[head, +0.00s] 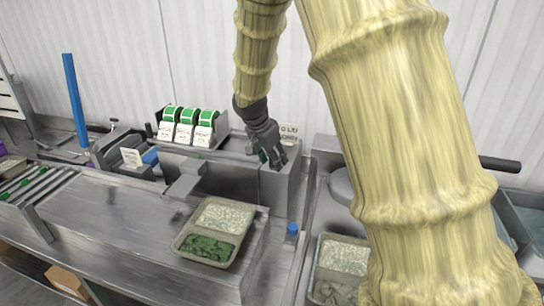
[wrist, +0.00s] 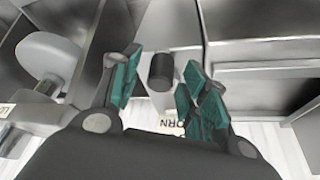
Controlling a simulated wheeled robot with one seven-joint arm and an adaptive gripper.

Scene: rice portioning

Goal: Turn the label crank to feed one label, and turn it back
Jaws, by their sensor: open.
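My gripper (head: 273,158) points down at the right end of the grey label unit (head: 250,177), behind the food tray. In the wrist view, my gripper (wrist: 161,64) is open, with a teal-padded finger on each side. A dark upright-looking cylinder (wrist: 161,73), which looks like the label crank's knob, lies between the fingers, with a visible gap on both sides. In the head view the crank is hidden behind my gripper. Three green-and-white label rolls (head: 186,116) stand in a row left of my gripper, with label strips hanging in front.
A tray (head: 181,250) of rice and greens sits on the steel bench in front of the unit. A blue-capped bottle (head: 291,233) stands right of it. Another filled tray (head: 316,262) is farther right. A blue post (head: 75,100) rises at the left. A printed sign (head: 290,131) is behind my gripper.

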